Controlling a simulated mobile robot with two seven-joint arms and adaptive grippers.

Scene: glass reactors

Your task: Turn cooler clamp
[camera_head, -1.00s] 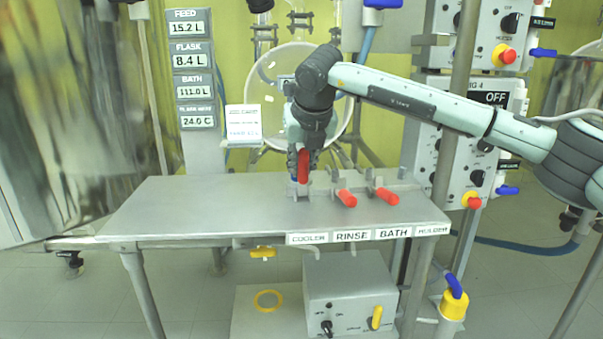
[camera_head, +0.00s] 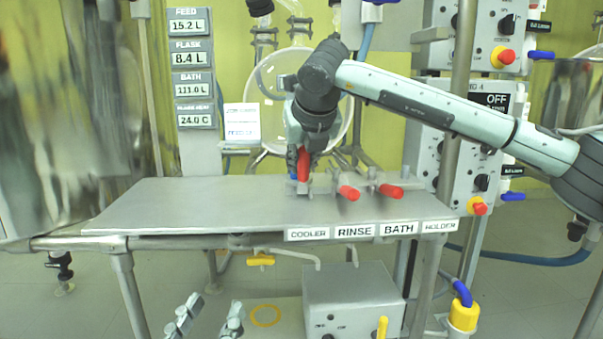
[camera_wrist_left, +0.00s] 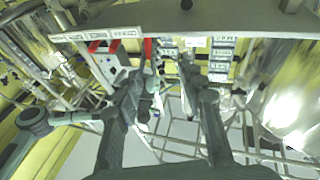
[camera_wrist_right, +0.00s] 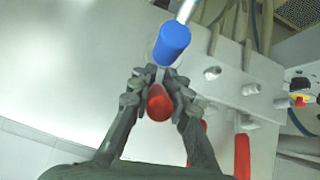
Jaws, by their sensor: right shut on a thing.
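The cooler clamp's red handle (camera_head: 304,166) stands roughly upright above the COOLER label (camera_head: 308,234). My right gripper (camera_head: 302,158) points down and is shut on this handle. In the right wrist view, the red handle end (camera_wrist_right: 158,103) sits between the two fingers, with a blue-capped hose end (camera_wrist_right: 172,43) just beyond it. The clamp's jaws are mostly hidden. My left gripper (camera_head: 208,318) is low in front of the table, empty, with its fingers apart. Its spread fingers also show in the left wrist view (camera_wrist_left: 165,80).
The rinse clamp (camera_head: 348,193) and bath clamp (camera_head: 391,190) stand to the right with red handles lying toward the front. The table's left half (camera_head: 190,205) is bare. A grey box (camera_head: 350,295) stands below. Control panels (camera_head: 480,150) are at the right.

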